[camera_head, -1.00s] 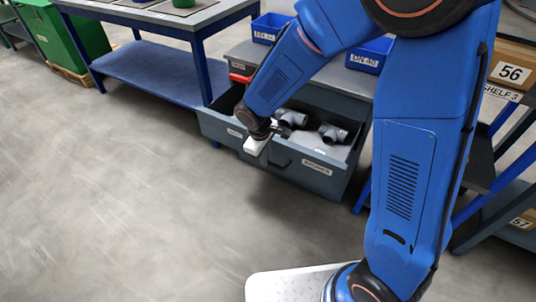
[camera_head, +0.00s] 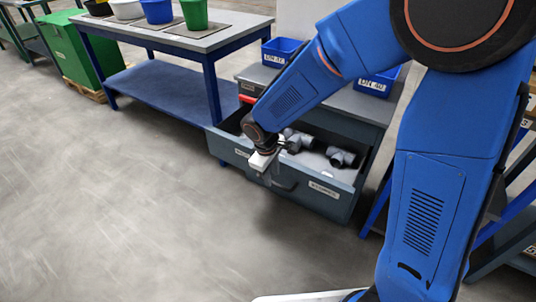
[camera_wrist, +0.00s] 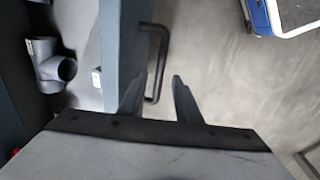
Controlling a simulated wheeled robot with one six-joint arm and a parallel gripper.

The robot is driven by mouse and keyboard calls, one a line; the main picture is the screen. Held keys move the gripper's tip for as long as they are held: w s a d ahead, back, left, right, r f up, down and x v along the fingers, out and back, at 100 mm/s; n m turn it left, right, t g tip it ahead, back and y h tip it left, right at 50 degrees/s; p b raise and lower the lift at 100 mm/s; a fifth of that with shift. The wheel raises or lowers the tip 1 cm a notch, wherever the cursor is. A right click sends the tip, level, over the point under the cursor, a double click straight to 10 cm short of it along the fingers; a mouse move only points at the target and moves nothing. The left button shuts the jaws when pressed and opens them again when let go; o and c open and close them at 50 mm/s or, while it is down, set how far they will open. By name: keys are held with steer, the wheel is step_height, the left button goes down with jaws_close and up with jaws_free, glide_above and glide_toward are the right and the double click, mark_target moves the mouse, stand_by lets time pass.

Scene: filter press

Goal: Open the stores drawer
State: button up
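The stores drawer (camera_head: 338,206) is a grey-blue drawer under the grey-topped bench and stands pulled out, its inside showing. Its dark bar handle (camera_head: 285,184) is on the front face; it also shows in the wrist view (camera_wrist: 161,45). My gripper (camera_head: 268,173) is at the drawer front, by the handle. In the wrist view its two dark fingers (camera_wrist: 158,88) are apart, and the lower end of the handle shows in the gap between them. I cannot tell whether they touch it. Grey pipe fittings (camera_head: 343,157) lie in the drawer; one shows in the wrist view (camera_wrist: 50,65).
Blue bins (camera_head: 374,86) stand on the bench top. A blue-framed table (camera_head: 190,42) with several buckets is at the back left, with a green container (camera_head: 85,58) beyond it. Blue-framed shelving is at the right. The floor (camera_head: 120,210) in front and left is clear.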

step_height(320, 180, up, 14)
steer(key=s+a, duration=0.1)
steer(key=s, duration=0.1)
steer(key=shift+a, duration=0.3)
steer(key=shift+s, duration=0.1)
steer(key=s+d+r+m+t, duration=0.1)
steer(key=s+d+r+m, duration=0.1)
steer(key=s+d, duration=0.5)
steer(key=s+d+r+m+t, duration=0.1)
steer(key=s+d+m, duration=0.4)
steer(key=d, duration=0.5)
steer(key=s+d+r+m+t+y, duration=0.1)
steer(key=s+d+r+m, duration=0.2)
steer(key=s+d, duration=0.5)
steer(key=shift+s+d+m, duration=0.2)
steer(key=shift+s+m, duration=0.2)
steer(key=shift+d+r, duration=0.1)
stand_by(0.5)
